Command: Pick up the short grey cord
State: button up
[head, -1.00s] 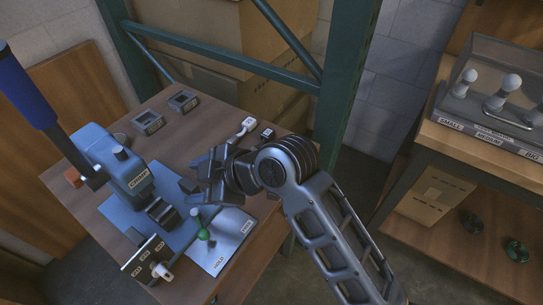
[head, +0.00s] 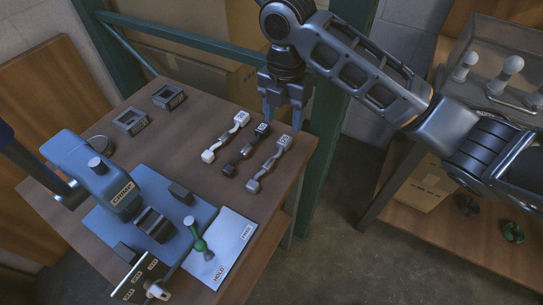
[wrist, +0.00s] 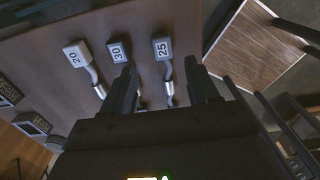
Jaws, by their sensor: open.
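Three cords with block ends lie side by side on the wooden table. The grey cord (head: 268,164) is the rightmost, closest to the table's right edge; in the wrist view its end block (wrist: 162,48) reads 25. The black cord (head: 245,150) is in the middle, and its block (wrist: 117,50) reads 30. The white cord (head: 226,138) is on the left, and its block (wrist: 77,55) reads 20. My gripper (head: 283,120) points down, open and empty, above the far end of the grey cord. In the wrist view the grey cord shows between my fingers (wrist: 160,72); its lower part is hidden.
A blue crimp machine (head: 100,175) stands on a blue mat at the left. A white sheet (head: 228,240) with a green-handled tool lies at the front. Two small square frames (head: 131,121) sit at the back left. A green rack post stands behind the right edge.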

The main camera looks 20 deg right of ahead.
aim_at(284, 140)
jog(key=shift+s+d+f+p, duration=0.1)
jog(key=shift+f+p, duration=0.2)
jog(key=shift+f, duration=1.25)
jog(key=shift+s+d+f+p, duration=0.1)
jog(key=shift+f+p, duration=0.15)
jog(key=shift+f, duration=1.3)
grip_shut()
